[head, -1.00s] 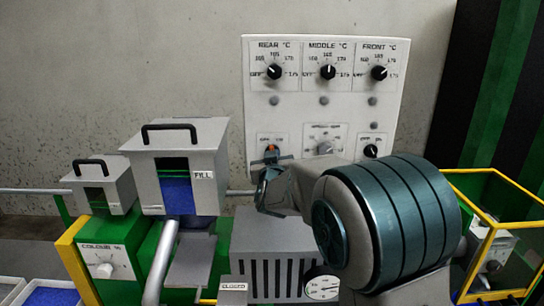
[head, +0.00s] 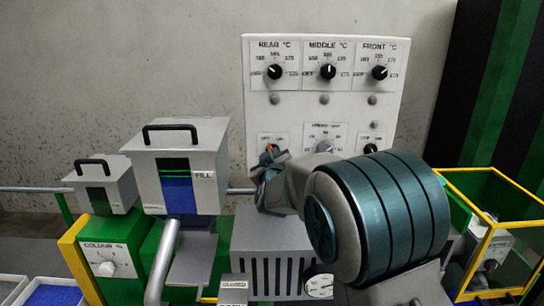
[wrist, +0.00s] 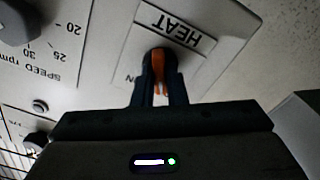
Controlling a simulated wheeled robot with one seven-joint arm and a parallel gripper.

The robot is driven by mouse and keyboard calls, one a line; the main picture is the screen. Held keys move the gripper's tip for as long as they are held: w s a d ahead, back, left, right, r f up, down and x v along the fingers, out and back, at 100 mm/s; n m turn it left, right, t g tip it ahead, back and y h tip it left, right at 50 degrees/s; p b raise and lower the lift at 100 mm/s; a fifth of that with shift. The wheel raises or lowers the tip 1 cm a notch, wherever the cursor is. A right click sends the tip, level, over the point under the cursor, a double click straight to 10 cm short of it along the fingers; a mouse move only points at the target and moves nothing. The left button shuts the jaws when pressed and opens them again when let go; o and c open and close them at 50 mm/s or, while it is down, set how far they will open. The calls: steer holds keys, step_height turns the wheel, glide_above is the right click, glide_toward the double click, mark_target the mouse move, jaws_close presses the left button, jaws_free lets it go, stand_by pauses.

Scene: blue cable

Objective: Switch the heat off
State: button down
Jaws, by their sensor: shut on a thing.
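The heat switch (wrist: 158,72) has an orange handle on a black base, beneath the HEAT label on a white plate. In the wrist view the label is upside down, and part of the ON mark shows beside the switch. My gripper (wrist: 158,85) is shut on the orange handle, one dark finger on each side. In the head view my gripper (head: 268,165) is at the lower left of the white control panel (head: 350,112). Only a speck of orange shows there, so the handle's exact setting is hard to read.
A grey speed knob (wrist: 18,22) is close beside the heat switch. Rear (head: 275,72), middle (head: 328,72) and front (head: 379,73) temperature knobs sit higher on the panel. A grey hopper (head: 180,150) stands left of my gripper, and a yellow-framed guard (head: 500,178) stands right.

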steer(key=c, duration=1.5)
jaws_free()
steer(key=shift+o, duration=0.2)
steer(key=shift+s, duration=0.1)
steer(key=s+b, duration=0.1)
steer(key=s, duration=1.2)
steer(key=shift+s, duration=0.3)
steer(key=s+d+f+m+g, duration=0.2)
steer(key=s+d+f+g, duration=0.2)
steer(key=s, duration=0.4)
steer(key=s+d+f+m+g+p, duration=0.1)
steer(key=s+d+f+m+g, duration=0.1)
steer(key=s+d+g, duration=0.3)
steer(key=s+d+f+m+g+p, duration=0.1)
steer(key=s+d+f+g, duration=0.3)
steer(key=s, duration=0.8)
steer(key=shift+s+d+f+m+g, duration=0.2)
steer(key=shift+d+f+m+g, duration=0.15)
steer(key=shift+f+m+g, duration=0.6)
